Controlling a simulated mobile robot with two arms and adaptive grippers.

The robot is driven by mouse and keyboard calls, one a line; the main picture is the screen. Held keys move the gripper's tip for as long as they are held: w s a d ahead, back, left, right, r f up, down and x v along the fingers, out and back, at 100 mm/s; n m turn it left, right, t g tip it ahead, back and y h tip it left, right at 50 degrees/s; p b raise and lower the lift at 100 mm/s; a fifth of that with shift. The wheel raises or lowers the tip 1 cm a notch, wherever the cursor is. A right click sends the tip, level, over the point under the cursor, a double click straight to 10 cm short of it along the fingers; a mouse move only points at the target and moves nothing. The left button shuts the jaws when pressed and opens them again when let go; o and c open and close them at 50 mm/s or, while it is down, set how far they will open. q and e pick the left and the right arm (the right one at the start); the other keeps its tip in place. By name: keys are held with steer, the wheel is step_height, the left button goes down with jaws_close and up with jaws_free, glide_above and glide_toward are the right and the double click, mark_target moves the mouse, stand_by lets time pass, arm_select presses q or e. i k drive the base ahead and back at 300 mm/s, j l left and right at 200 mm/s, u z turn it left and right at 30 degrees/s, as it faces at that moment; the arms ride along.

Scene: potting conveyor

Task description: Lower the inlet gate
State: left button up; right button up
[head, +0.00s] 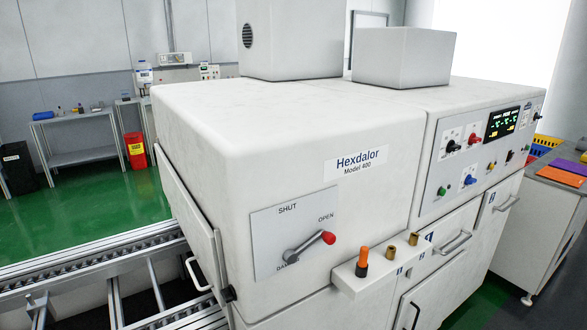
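A large white machine marked Hexdalor Model 400 (290,130) fills the middle of the head view. On its left end, facing the roller conveyor (90,262), is a flat pale panel that looks like the inlet gate (186,212), seen nearly edge-on. A white bar handle (194,275) shows near its lower part, with a small black knob (229,294) beside it. I cannot tell how high the gate sits, as its face is mostly turned away. Neither of my grippers is in view.
A lever with a red knob (328,238) points toward OPEN on a plate marked SHUT and OPEN. A small ledge (350,284) with an orange-handled peg (363,258) juts from the front. A control panel (481,150) is at right.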

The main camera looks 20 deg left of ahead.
mark_target(200, 236)
steer(key=u, duration=1.25)
